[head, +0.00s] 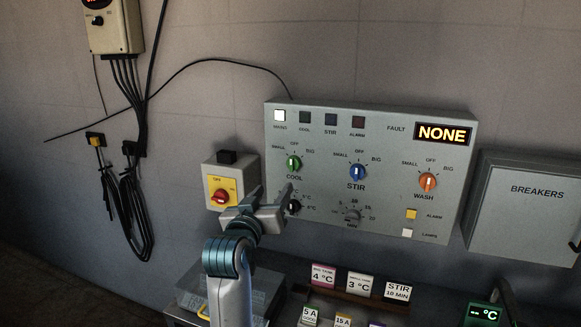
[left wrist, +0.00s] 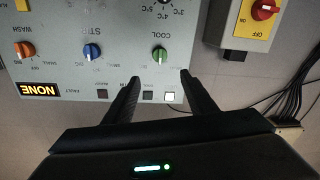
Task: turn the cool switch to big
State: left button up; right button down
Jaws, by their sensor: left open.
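The cool switch is a green knob (head: 293,162) at the left of the grey control panel (head: 400,124), with SMALL, OFF and BIG around it. Its pale pointer looks about upright, toward OFF. My left gripper (head: 271,193) is open and empty, below and left of the knob in the head view. In the left wrist view, which is upside down, the green knob (left wrist: 159,55) lies beyond the gap between the two open fingers (left wrist: 157,84), apparently untouched. My right gripper is not in view.
A blue STIR knob (head: 358,172) and orange WASH knob (head: 428,182) sit to the right. A dark temperature dial (head: 293,207) is below the cool knob, close to my gripper. A yellow box with a red switch (head: 220,197) is at left. Label cards (head: 360,284) stand below.

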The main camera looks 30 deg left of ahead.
pick_arm(q)
jog(key=p, duration=0.3)
send_near(291, 165)
jog(key=x, duration=0.4)
jog(key=shift+w+a+r, duration=0.1)
jog(key=shift+w+r, duration=0.05)
jog(key=shift+w, duration=0.2)
jog(key=x, duration=0.3)
jog(key=shift+w, duration=0.1)
jog(key=shift+w+a+p, duration=0.15)
jog(key=shift+w+p, duration=0.15)
jog(key=shift+w, duration=0.3)
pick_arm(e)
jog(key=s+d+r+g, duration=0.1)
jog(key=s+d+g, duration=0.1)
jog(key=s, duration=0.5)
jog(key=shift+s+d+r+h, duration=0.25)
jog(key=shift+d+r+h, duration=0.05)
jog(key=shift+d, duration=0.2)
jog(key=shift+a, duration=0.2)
pick_arm(q)
jog(key=c, duration=1)
